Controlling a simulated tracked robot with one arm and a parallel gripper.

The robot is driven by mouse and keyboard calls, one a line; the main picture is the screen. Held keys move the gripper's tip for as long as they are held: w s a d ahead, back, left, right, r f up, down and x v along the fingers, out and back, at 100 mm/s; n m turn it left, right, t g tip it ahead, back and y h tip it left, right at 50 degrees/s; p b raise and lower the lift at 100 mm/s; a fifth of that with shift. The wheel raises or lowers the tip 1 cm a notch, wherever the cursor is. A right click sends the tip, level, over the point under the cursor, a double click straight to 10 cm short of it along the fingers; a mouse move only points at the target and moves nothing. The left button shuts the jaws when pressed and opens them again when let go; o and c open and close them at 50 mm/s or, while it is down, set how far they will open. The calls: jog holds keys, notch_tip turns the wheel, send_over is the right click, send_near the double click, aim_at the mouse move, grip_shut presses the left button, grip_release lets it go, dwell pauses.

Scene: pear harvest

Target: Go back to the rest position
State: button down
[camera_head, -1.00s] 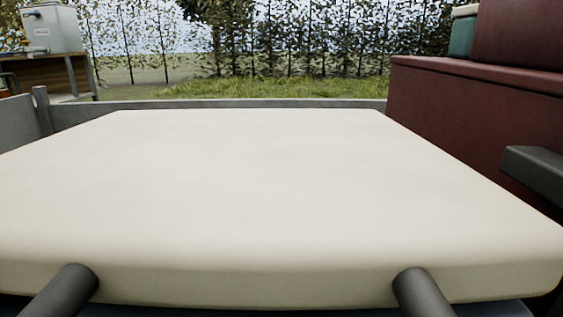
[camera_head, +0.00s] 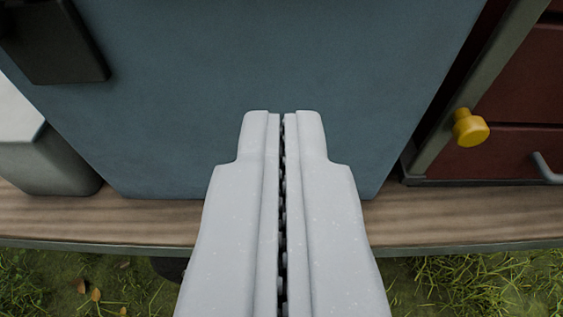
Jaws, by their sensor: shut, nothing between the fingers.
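My gripper (camera_head: 282,118) shows in the head camera view, reaching up from the bottom middle. Its two pale grey fingers lie side by side with only a thin dark toothed seam between them. It is shut and holds nothing. Its tips overlap a flat blue-grey surface (camera_head: 270,60) in the picture; I cannot tell how far apart they are.
A wooden board (camera_head: 470,215) runs across the view, with grass (camera_head: 480,285) below it. At the right is a dark red cabinet (camera_head: 520,80) with a yellow knob (camera_head: 470,128) beside it. A pale grey block (camera_head: 45,160) is at the left. A dark block (camera_head: 55,40) is at the upper left.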

notch_tip(320, 180, up, 28)
jog(key=s+f+p, duration=0.1)
jog(key=p, duration=0.5)
jog(key=s+r+p, duration=0.2)
jog(key=s+r, duration=0.2)
jog(key=r, duration=0.5)
jog(key=s+r+p, duration=0.2)
jog(key=s+r, duration=0.3)
jog(key=r, duration=0.5)
jog(key=shift+s+a+t, duration=0.2)
jog(key=shift+a+t, duration=0.1)
jog(key=shift+a, duration=0.05)
jog(key=shift+d, duration=0.1)
